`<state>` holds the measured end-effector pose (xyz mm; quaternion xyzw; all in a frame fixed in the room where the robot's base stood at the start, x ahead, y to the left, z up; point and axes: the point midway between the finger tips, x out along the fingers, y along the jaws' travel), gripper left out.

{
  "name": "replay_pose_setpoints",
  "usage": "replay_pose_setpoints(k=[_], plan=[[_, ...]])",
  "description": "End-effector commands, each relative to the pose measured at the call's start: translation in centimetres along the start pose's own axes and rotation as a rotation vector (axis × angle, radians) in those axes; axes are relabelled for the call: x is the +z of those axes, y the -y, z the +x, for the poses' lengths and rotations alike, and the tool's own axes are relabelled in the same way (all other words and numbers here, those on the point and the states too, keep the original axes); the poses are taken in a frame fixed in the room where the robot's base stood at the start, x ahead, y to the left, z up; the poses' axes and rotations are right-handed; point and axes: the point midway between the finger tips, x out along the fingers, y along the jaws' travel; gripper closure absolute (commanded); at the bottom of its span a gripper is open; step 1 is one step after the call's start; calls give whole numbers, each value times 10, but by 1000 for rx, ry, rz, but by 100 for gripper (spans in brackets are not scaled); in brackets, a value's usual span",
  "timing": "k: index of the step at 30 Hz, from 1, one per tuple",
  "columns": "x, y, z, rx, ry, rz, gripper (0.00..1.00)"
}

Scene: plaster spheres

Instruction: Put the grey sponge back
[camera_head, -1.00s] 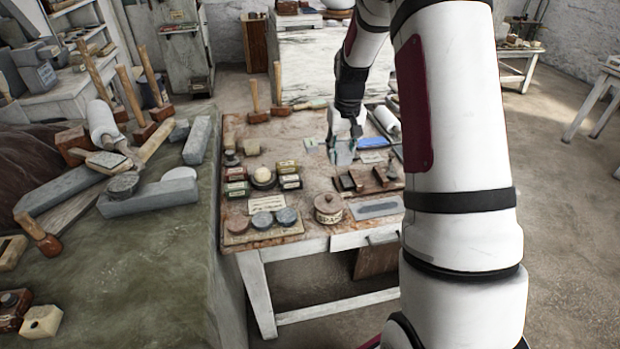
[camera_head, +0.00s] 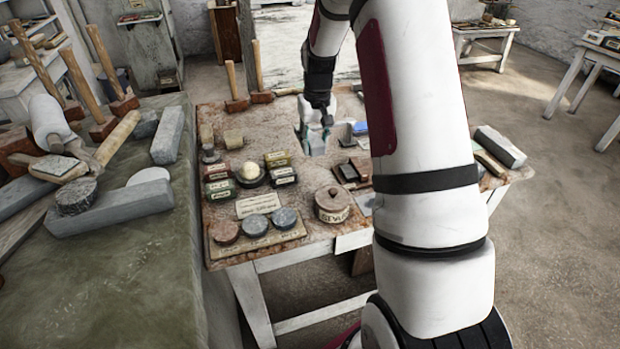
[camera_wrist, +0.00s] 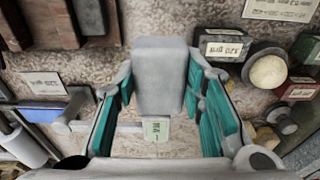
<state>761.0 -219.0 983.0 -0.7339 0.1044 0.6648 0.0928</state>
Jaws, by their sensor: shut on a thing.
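The grey sponge (camera_wrist: 160,88), a light grey block with rounded edges, is between my gripper's teal fingers in the wrist view. My gripper (camera_wrist: 161,72) is shut on it, with a finger on each side. In the head view, my gripper (camera_head: 316,140) is over the back part of the worn work table (camera_head: 290,192). The sponge cannot be made out clearly there. Whether it touches the table I cannot tell. A small label with green print (camera_wrist: 157,130) shows close to the block's near end in the wrist view.
Labelled boxes (camera_head: 277,159) and a dish with a pale ball (camera_head: 250,171) stand left of my gripper. A lidded pot (camera_head: 332,205) and round discs (camera_head: 255,225) are in front. A blue piece (camera_head: 360,128) lies to the right. Mallets (camera_head: 233,90) stand behind left.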

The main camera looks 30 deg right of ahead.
Motion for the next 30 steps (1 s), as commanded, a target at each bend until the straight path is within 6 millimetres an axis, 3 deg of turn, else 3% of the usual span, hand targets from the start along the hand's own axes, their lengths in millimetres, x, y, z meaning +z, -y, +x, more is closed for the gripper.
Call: replay_pose_setpoints(k=[9,17,22,30], plan=[[6,0,50,-1,3,0,94],[8,0,71,-1,3,0,94],[10,0,94,-1,3,0,94],[10,0,98,0,0,0,94]])
